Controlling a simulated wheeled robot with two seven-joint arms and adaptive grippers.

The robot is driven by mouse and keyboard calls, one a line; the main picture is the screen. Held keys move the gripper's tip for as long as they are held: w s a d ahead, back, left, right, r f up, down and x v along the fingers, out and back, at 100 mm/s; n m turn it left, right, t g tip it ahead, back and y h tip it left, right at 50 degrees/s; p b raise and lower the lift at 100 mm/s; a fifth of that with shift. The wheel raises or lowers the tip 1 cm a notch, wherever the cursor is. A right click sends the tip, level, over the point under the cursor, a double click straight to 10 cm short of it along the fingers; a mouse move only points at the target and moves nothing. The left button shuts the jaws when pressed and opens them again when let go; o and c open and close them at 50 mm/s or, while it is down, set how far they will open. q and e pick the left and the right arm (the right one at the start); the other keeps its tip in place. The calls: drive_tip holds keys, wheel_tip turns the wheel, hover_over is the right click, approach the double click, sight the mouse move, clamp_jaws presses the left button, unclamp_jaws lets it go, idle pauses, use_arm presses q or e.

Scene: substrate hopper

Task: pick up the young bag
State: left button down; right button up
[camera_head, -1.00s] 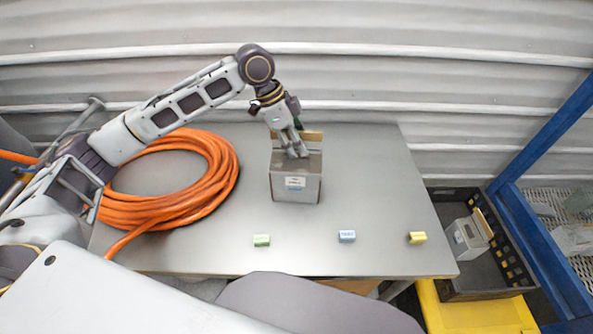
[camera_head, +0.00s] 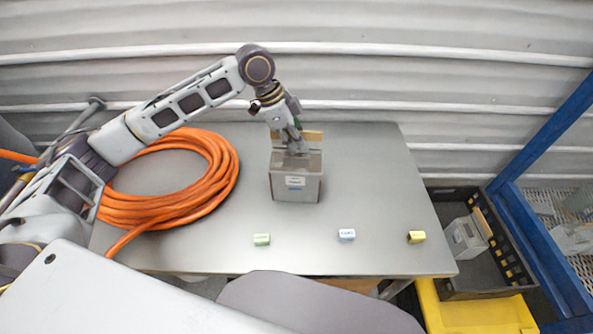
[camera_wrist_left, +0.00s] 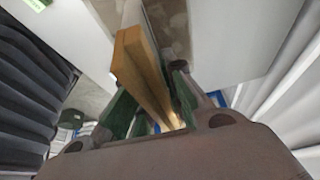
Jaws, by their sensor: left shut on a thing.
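A grey box-shaped bag (camera_head: 297,189) with a white and blue label and a tan strip (camera_head: 312,135) along its top stands upright on the table. The label's print is too small to read, so I cannot tell if it says young. My left gripper (camera_head: 296,150) points down at the bag's top and is shut on the tan strip. In the left wrist view the strip (camera_wrist_left: 140,62) runs between the green-sided fingers (camera_wrist_left: 150,115). I cannot tell whether the bag's base is clear of the table. My right gripper is not in view.
The table (camera_head: 370,215) carries a coiled orange hose (camera_head: 215,190) at left and green (camera_head: 262,240), blue (camera_head: 347,235) and yellow (camera_head: 416,237) tags along the front. A dark crate (camera_head: 465,290) at right holds a similar bag (camera_head: 466,238). A blue frame (camera_head: 545,250) stands beside it.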

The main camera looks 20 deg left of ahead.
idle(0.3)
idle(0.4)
use_arm(q)
drive_tip(key=shift+w+r+b, duration=0.1)
drive_tip(key=shift+r+b, duration=0.35)
drive_tip(key=shift+b, duration=0.15)
wheel_tip(320, 180, up, 10)
drive_tip(key=shift+f, duration=0.15)
idle(0.9)
